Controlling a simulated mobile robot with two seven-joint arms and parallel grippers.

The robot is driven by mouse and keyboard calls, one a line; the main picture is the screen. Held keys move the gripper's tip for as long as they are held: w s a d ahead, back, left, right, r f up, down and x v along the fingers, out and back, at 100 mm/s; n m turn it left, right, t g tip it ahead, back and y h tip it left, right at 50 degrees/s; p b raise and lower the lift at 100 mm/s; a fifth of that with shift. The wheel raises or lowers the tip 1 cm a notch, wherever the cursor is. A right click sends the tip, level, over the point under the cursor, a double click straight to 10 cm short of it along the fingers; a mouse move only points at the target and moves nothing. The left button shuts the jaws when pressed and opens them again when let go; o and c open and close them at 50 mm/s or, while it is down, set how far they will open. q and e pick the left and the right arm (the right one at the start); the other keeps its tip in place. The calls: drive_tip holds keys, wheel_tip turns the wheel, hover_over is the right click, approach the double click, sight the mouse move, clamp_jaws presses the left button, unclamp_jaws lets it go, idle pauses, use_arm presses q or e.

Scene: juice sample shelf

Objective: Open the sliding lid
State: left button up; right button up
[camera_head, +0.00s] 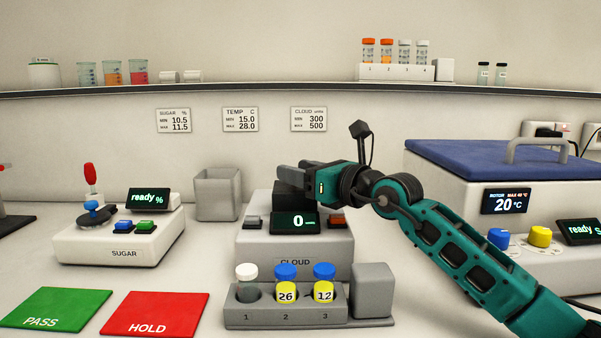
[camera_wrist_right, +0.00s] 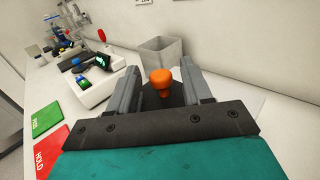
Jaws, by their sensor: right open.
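The cloud meter (camera_head: 245,241) stands in the middle of the bench with a display reading 0. A dark lid piece (camera_head: 286,197) sits on top of it, partly covered by my gripper. In the right wrist view an orange knob (camera_wrist_right: 161,77) stands on the dark lid (camera_wrist_right: 162,97). My right gripper (camera_head: 287,179) is over the top of the meter, coming from the right. In the right wrist view its fingers (camera_wrist_right: 164,82) are open, one on each side of the knob. I cannot tell whether they touch it. My left gripper is not in view.
In front of the meter is a rack (camera_head: 286,313) with three capped vials and a grey block (camera_head: 372,290). Left are a square bin (camera_head: 217,193), the sugar meter (camera_head: 115,239), and green (camera_head: 56,309) and red (camera_head: 155,314) pads. A blue-lidded machine (camera_head: 450,160) stands right.

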drive_tip(key=shift+c, duration=0.2)
clamp_jaws()
idle(0.3)
